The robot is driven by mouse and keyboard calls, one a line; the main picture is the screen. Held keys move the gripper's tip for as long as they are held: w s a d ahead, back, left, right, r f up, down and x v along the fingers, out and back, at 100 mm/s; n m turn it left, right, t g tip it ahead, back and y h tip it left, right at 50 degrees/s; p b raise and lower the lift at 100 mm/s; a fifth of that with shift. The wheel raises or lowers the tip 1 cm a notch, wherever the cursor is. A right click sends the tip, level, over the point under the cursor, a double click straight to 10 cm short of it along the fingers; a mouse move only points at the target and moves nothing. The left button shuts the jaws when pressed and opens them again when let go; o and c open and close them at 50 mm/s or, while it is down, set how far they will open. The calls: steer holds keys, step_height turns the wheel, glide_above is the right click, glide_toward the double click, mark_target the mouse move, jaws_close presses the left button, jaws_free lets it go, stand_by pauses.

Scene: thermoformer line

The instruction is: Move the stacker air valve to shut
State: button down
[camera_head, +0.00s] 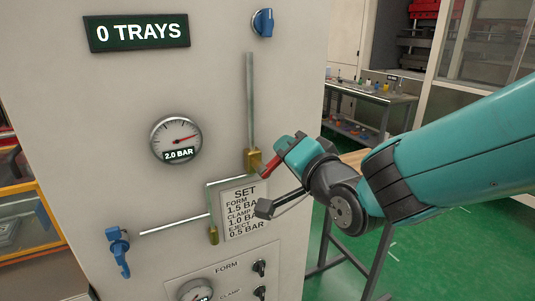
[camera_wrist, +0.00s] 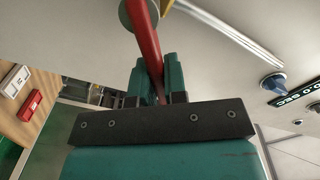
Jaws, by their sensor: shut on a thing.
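A brass valve (camera_head: 254,160) sits at the lower end of a vertical pipe on the grey cabinet front in the head view. A red lever (camera_head: 270,162) sticks out to its right, and my gripper (camera_head: 286,148) is at that lever. In the wrist view the red lever (camera_wrist: 150,45) runs down from a round fitting at the top into my gripper (camera_wrist: 157,84), whose teal fingers are shut on it from both sides. No label naming the valve is readable, and the lever's far end is hidden between the fingers.
A gauge (camera_head: 176,139) reads 2.0 BAR below a "0 TRAYS" display (camera_head: 137,32). A settings plate (camera_head: 243,208) is just under the valve. A blue-handled valve (camera_head: 118,248) is at lower left and a blue knob (camera_head: 263,22) at top. A workbench (camera_head: 375,93) stands behind.

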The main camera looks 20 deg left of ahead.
steer(key=shift+w+d+f+m+b, duration=0.2)
steer(key=shift+f+m+b, duration=0.5)
steer(key=shift+m+b, duration=0.25)
steer(key=shift+w+d+f+m, duration=0.1)
steer(key=shift+f+m, duration=0.05)
steer(key=shift+m, duration=0.7)
steer(key=shift+f+b, duration=0.1)
steer(key=shift+b, duration=0.2)
steer(key=f+m+b, duration=0.1)
steer(key=m, duration=0.1)
steer(key=shift+w+f+m, duration=0.1)
steer(key=shift+f+m, duration=0.05)
steer(key=shift+m, duration=0.25)
steer(key=c, duration=1.1)
jaws_free()
steer(key=shift+d, duration=0.15)
